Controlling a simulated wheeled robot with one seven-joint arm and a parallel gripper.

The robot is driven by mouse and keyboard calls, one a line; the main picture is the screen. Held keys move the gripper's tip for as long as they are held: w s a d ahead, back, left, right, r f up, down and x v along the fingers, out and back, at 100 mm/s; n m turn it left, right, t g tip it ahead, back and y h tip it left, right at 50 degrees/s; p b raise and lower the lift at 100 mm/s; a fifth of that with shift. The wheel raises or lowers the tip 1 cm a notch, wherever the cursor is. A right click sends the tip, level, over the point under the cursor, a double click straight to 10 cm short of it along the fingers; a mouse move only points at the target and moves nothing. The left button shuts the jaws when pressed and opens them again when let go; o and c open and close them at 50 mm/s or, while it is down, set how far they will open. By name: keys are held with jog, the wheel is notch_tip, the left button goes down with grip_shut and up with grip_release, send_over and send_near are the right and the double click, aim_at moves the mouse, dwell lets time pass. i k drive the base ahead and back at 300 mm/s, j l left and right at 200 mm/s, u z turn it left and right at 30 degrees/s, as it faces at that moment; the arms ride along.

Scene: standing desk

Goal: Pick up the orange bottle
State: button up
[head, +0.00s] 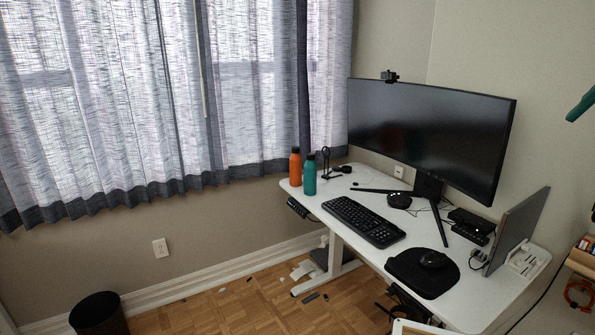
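The orange bottle (295,168) stands upright on the white desk (372,207), near its far left corner. A teal bottle (309,176) stands upright close beside it on the right and slightly nearer, overlapping its edge in the picture. Both bottles have dark caps. My gripper does not show in the head view.
A keyboard (363,221), a mouse pad (421,272) with a mouse (433,259), and a large monitor (428,132) occupy the desk. A laptop (518,229) stands at the right. A black bin (98,314) stands at lower left. Wooden floor (222,308) lies left of the desk, with small scraps on it.

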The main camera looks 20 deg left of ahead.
aim_at(295, 159)
jog(key=i+j, duration=0.1)
jog(key=j, duration=1.05)
jog(key=i+j, duration=0.15)
jog(key=j, duration=1)
jog(key=i+j, duration=0.3)
jog(key=j, duration=0.15)
jog(key=i+j, duration=0.25)
jog(key=j, duration=0.2)
jog(key=i+j, duration=0.3)
jog(key=j, duration=0.15)
jog(key=i+j, duration=0.15)
jog(key=i, duration=0.5)
jog(key=l+z, duration=0.05)
